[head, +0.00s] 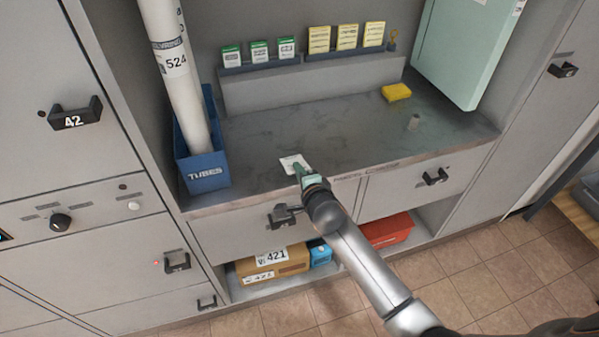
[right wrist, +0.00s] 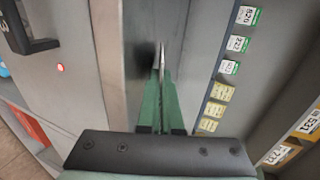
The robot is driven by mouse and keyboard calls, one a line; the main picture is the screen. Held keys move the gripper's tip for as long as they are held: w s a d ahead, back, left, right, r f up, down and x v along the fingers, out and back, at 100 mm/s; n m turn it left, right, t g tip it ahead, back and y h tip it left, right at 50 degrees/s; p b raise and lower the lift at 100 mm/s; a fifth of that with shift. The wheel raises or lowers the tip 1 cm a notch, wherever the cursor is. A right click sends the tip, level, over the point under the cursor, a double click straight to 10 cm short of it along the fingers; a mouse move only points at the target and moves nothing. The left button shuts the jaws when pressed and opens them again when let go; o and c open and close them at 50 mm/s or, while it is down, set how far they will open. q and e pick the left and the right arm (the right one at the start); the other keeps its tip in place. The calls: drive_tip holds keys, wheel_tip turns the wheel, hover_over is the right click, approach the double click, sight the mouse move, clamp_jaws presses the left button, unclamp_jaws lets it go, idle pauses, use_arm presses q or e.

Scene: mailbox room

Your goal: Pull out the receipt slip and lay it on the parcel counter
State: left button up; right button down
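The receipt slip (head: 292,162) is a small white paper with faint print, over the front left part of the counter in the head view. My right gripper (head: 301,172) is shut on the slip's near edge. In the right wrist view the green fingers (right wrist: 162,88) are together, with the slip (right wrist: 162,56) edge-on between their tips. The parcel counter (head: 335,125) is a dark, worn grey top. I cannot tell whether the slip touches it. My left gripper is not in view.
A blue TUBES bin (head: 206,172) with a tall white tube (head: 172,60) stands at the counter's left. Green and yellow card packs line the back ledge. The counter's middle is clear.

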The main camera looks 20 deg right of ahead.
drive_tip(key=c, duration=1)
unclamp_jaws()
